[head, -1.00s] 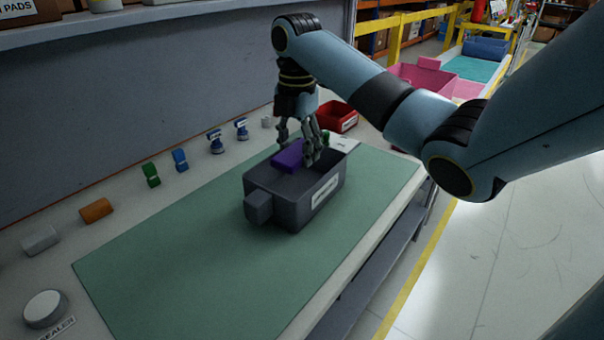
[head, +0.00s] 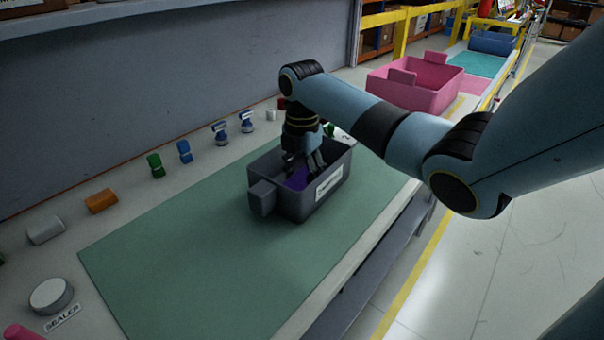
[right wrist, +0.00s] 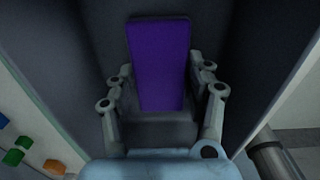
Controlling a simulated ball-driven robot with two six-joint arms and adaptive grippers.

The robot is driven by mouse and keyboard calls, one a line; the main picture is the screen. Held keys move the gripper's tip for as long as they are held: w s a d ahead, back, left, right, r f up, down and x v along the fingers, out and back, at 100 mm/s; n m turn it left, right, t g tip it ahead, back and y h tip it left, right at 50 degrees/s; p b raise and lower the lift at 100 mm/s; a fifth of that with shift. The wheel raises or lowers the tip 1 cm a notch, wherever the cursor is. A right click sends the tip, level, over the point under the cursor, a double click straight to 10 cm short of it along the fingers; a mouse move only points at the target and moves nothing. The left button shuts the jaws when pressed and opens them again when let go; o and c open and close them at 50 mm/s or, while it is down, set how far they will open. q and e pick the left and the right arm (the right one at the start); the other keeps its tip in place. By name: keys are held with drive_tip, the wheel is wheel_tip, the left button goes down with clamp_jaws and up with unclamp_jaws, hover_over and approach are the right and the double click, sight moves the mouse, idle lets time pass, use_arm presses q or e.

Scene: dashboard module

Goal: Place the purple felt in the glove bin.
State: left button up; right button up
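The purple felt (head: 299,178) is down inside a dark grey bin (head: 290,205) with a white label (head: 329,187) too small to read. My right gripper (head: 305,162) reaches into this bin from above. In the right wrist view the felt (right wrist: 160,60) is a flat purple block lying lengthwise between the two fingers (right wrist: 161,75), which sit close against its long edges. The grey bin walls (right wrist: 80,60) rise around them. The felt's underside is hidden, so I cannot tell whether it touches the bin floor. My left gripper is not in view.
The bin stands on a green mat (head: 180,260). Blue, green, orange (head: 101,201) and grey items line the back of the table. A round white-topped sealer (head: 51,295) is at front left. A pink bin (head: 420,85) stands beyond the table. The front of the mat is clear.

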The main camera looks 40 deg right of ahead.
sight(302, 179)
drive_tip(key=o, duration=0.4)
drive_tip(key=shift+o, duration=0.2)
wheel_tip(302, 179, up, 12)
drive_tip(key=shift+r, duration=0.15)
idle(0.6)
